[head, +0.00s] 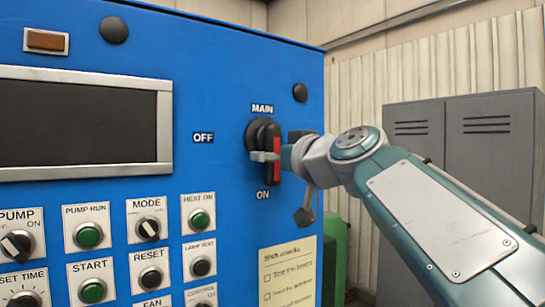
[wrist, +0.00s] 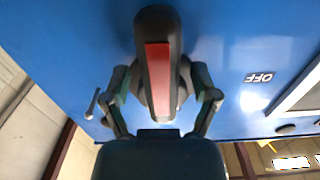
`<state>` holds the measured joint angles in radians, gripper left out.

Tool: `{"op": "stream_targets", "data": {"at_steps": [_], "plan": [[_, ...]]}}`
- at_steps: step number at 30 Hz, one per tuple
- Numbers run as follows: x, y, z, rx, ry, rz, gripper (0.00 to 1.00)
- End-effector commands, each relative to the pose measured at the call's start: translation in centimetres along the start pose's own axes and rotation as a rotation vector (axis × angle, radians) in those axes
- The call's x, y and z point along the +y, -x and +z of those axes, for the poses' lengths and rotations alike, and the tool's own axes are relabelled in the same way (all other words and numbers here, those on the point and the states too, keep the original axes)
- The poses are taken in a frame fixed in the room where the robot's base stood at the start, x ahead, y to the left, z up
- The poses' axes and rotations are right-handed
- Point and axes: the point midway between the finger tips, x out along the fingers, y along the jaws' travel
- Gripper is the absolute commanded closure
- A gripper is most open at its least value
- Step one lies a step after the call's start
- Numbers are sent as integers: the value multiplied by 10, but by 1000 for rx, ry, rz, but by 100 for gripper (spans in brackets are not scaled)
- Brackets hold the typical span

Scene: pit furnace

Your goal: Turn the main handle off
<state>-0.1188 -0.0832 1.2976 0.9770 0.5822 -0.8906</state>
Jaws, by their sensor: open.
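The main handle (head: 270,140) is a black rotary handle with a red stripe on the blue cabinet front. It stands upright between the MAIN label (head: 262,108) above and the ON label (head: 264,195) below. The OFF label (head: 203,138) is to its left. My gripper (head: 281,156) is at the handle, reaching in from the right. In the wrist view the handle (wrist: 158,75) lies between the two fingers of my gripper (wrist: 163,92), one on each side. The fingers are apart. I cannot tell whether either touches the handle.
The cabinet (head: 225,75) carries a dark screen (head: 75,122) at left and several buttons and knobs below. A paper checklist (head: 288,275) is under the handle. Grey lockers (head: 465,140) and a green cylinder (head: 334,245) stand behind my arm at right.

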Motion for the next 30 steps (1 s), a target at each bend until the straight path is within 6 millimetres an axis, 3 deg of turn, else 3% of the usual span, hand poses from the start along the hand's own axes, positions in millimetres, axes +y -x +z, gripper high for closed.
{"op": "stream_targets", "data": {"at_steps": [2, 7, 8, 20, 30], "plan": [[-1, 0, 0, -1, 0, 0, 23], [-1, 0, 0, -1, 0, 0, 94], [-1, 0, 0, -1, 0, -1, 100], [-2, 0, 0, -1, -32, -1, 100], [-8, -1, 0, -3, -242, -2, 100]]}}
